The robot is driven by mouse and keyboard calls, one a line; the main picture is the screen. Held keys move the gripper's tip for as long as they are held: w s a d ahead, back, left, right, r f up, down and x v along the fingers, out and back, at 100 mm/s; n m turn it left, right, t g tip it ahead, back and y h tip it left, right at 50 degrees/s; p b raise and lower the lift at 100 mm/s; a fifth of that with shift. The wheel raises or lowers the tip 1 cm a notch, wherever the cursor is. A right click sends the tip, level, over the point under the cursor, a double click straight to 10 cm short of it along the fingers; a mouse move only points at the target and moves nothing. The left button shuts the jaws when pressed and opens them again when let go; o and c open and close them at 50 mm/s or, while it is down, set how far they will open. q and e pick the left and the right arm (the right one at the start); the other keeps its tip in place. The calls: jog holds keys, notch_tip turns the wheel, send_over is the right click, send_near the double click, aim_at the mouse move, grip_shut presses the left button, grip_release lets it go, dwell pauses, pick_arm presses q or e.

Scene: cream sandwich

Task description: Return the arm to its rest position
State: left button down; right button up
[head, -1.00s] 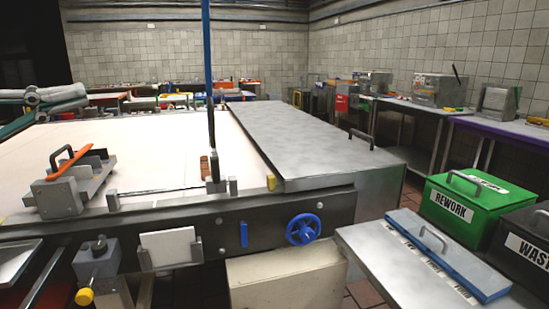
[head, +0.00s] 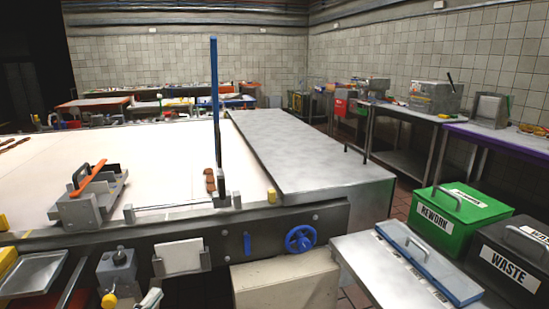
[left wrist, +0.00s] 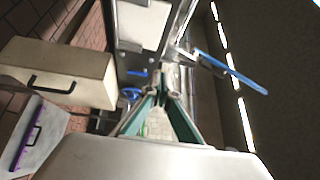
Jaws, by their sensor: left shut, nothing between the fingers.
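My left gripper (left wrist: 159,90) shows in the left wrist view, with its teal fingers drawn together and nothing between them. It points towards the front of a machine with a blue handwheel (left wrist: 131,94). In the head view only a small pale part at the bottom edge looks like the left gripper; its fingers cannot be made out there. My right gripper is in neither view.
A long worktop (head: 130,165) with a steel cover (head: 300,155) lies ahead. An orange-handled tool (head: 90,195) and a blue upright post (head: 214,100) stand at its front edge. A cream box (head: 285,285), green REWORK bin (head: 445,215) and dark WASTE bin (head: 515,250) are at right.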

pick_arm(q)
jog(key=s+d+f+n+g+y+p, duration=0.1)
jog(key=s+d+f+n+g, duration=0.3)
jog(key=s+f+n, duration=0.4)
jog(key=s+d+f+n+g+y+p, duration=0.2)
jog(key=s+f+n, duration=0.6)
jog(key=s+f, duration=0.6)
notch_tip(320, 180, down, 2)
jog(key=shift+s+d+n+g, duration=0.4)
jog(key=shift+d+g, duration=0.5)
jog(key=shift+d, duration=0.3)
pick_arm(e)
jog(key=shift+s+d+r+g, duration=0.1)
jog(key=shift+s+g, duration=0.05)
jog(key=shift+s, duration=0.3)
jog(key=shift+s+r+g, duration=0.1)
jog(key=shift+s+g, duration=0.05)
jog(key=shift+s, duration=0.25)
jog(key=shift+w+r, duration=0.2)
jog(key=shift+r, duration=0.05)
